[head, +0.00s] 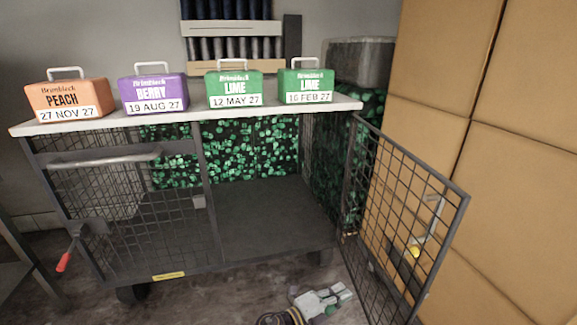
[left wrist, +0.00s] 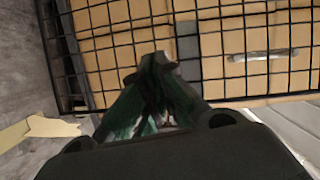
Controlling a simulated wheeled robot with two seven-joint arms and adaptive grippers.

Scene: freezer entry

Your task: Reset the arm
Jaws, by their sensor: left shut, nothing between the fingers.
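My left gripper (head: 328,298) shows at the bottom of the head view, low in front of the cart and left of its open mesh door (head: 408,215). Its fingers are shut with nothing between them. In the left wrist view the closed fingers (left wrist: 155,65) point toward the dark mesh, with tan boxes behind it. My right gripper is in neither view.
A wire cage cart (head: 190,270) stands ahead, its right door swung open. Orange (head: 67,97), purple (head: 153,92) and two green boxes (head: 234,87) with handles stand on its pale top (head: 190,116). Tan cartons (head: 520,200) fill the right side. The cart's right bay is empty.

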